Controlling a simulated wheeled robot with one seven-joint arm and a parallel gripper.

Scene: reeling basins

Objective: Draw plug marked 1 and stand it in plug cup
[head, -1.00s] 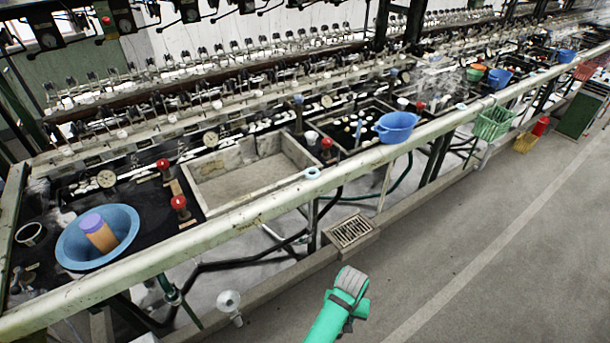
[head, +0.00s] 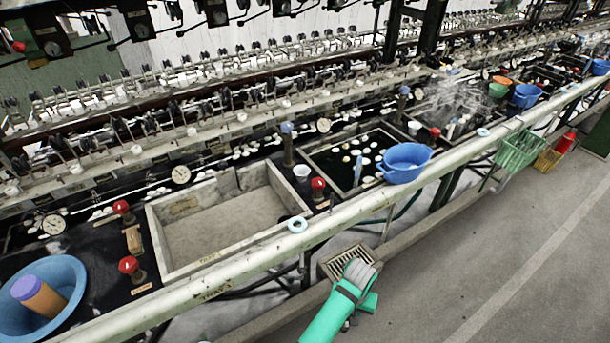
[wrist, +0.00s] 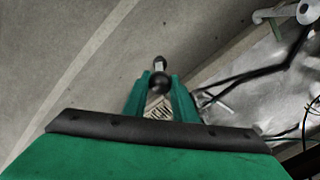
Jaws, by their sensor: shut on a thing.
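In the wrist view my gripper (wrist: 160,88) is shut on a small plug (wrist: 159,62), with a dark ball and a pale stem at its fingertips. I cannot read any mark on it. In the head view my green arm reaches over the floor in front of the rail. The fingers and plug cannot be made out there. A small white cup (head: 301,172) stands between the two nearest basins and may be the plug cup. My gripper is well apart from it, on the aisle side of the rail.
A long pale rail (head: 250,250) runs between my arm and the basins. A dry stone basin (head: 158,240) is at left; a dark basin with white cocoons (head: 345,150) is beyond. A blue bowl (head: 403,165) sits by the rail. Red knobs (head: 128,265) rise nearby.

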